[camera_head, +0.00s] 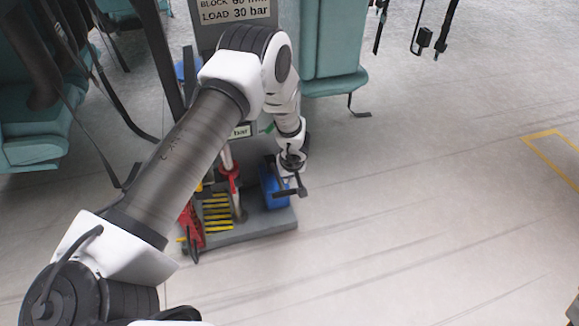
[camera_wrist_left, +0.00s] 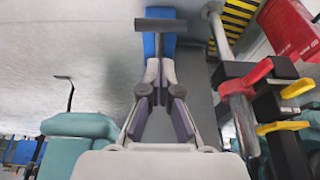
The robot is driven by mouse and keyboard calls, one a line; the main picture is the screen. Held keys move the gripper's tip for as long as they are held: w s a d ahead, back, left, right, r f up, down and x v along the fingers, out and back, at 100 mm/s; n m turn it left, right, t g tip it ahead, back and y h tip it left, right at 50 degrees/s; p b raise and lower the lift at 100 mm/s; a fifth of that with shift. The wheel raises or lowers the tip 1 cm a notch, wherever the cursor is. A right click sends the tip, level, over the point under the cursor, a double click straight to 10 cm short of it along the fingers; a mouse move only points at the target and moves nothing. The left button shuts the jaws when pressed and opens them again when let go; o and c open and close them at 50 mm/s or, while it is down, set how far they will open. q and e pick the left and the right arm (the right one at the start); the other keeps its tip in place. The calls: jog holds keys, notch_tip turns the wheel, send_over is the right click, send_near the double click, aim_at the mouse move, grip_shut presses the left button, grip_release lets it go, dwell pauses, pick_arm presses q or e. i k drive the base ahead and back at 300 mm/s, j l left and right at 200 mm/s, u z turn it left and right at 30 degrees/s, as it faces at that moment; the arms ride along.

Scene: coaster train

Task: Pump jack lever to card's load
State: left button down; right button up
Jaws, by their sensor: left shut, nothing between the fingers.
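A dark crossbar (camera_wrist_left: 160,25), apparently the lever's handle, lies across the blue body, just beyond my left fingertips. My left gripper (camera_wrist_left: 160,72) is shut and empty, pointing at the crossbar; whether it touches cannot be told. In the head view the gripper (camera_head: 292,160) is small beside the pump. My right gripper is not in view.
Red parts (camera_head: 192,222) and yellow-striped blocks (camera_head: 217,212) stand left of the pump on the base (camera_head: 262,228). Red and yellow handles (camera_wrist_left: 285,126) show right in the wrist view. Teal seats (camera_head: 332,50) flank the post.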

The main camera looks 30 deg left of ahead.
aim_at(278, 177)
jog(key=u, duration=1.45)
